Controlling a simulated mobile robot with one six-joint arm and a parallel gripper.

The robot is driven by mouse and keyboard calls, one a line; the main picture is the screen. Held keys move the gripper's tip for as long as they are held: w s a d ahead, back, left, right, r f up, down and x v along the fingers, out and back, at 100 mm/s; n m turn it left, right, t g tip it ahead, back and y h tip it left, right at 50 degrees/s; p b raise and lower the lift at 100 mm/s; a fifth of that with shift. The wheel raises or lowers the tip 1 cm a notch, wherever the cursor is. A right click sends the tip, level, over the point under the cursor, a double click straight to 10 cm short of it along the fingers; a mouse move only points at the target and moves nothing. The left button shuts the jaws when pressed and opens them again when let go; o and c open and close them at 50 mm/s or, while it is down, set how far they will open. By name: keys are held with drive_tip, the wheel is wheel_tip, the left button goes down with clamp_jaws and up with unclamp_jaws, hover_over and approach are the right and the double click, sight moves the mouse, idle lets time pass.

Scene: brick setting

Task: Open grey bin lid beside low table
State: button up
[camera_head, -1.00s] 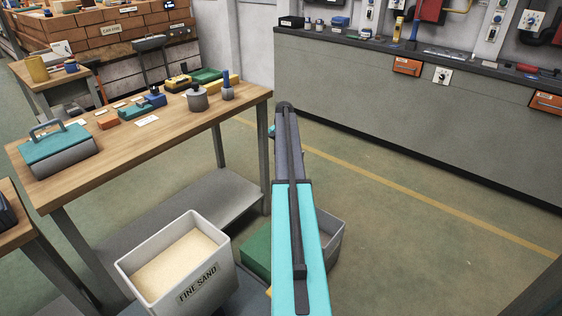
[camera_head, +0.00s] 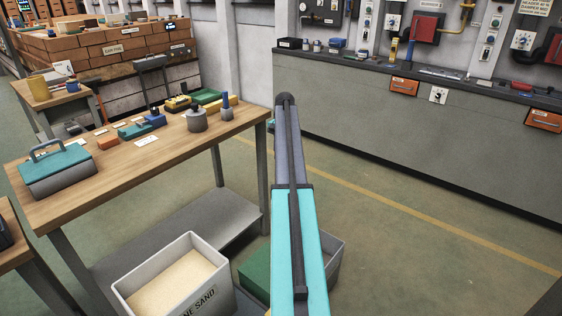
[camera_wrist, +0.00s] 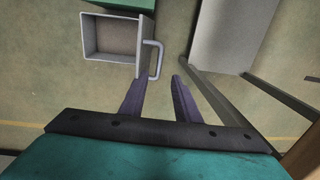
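The grey bin (camera_wrist: 108,38) stands on the floor in the wrist view, with its inside visible. Its lid (camera_wrist: 146,28) stands up along the right side, seen nearly edge-on, with a light grey handle (camera_wrist: 160,57). My gripper (camera_wrist: 157,80) is open, with its two dark fingers apart just below the handle. The handle lies roughly in line with the gap; I cannot tell whether they touch. In the head view, part of the grey bin (camera_head: 336,262) shows right of my arm, which hides the rest and my gripper. The low table (camera_head: 120,165) stands to the left.
A green box (camera_head: 254,270) is beside the grey bin. An open bin of fine sand (camera_head: 215,308) stands at the table's lower shelf (camera_head: 185,240). A teal-lidded case (camera_head: 60,178) and several tools lie on the table. The floor to the right is clear up to the long counter (camera_head: 430,130).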

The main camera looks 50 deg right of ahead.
drive_tip(key=shift+r, duration=0.1)
drive_tip(key=c, duration=0.5)
drive_tip(key=shift+w, duration=0.15)
clamp_jaws()
drive_tip(key=s+t+p, duration=0.1)
drive_tip(key=t, duration=0.1)
drive_tip(key=s+f+t, duration=0.1)
drive_tip(key=t, duration=0.1)
drive_tip(key=s+a+f+t+p, duration=0.1)
drive_tip(key=s, duration=0.1)
drive_tip(key=shift+s+a+f+n+t+p, duration=0.1)
drive_tip(key=shift+n+t+p, duration=0.2)
drive_tip(key=shift+t+p, duration=0.1)
drive_tip(key=shift+s+d+f, duration=0.15)
drive_tip(key=shift+s+d, duration=0.2)
drive_tip(key=shift+s, duration=0.25)
drive_tip(key=shift+s+d+f, duration=0.2)
drive_tip(key=shift+s+d, duration=0.1)
drive_tip(key=shift+s, duration=0.3)
drive_tip(key=shift+s+d+f, duration=0.15)
drive_tip(key=shift+s+d, duration=0.2)
drive_tip(key=shift+s, duration=0.25)
drive_tip(key=shift+m, duration=0.4)
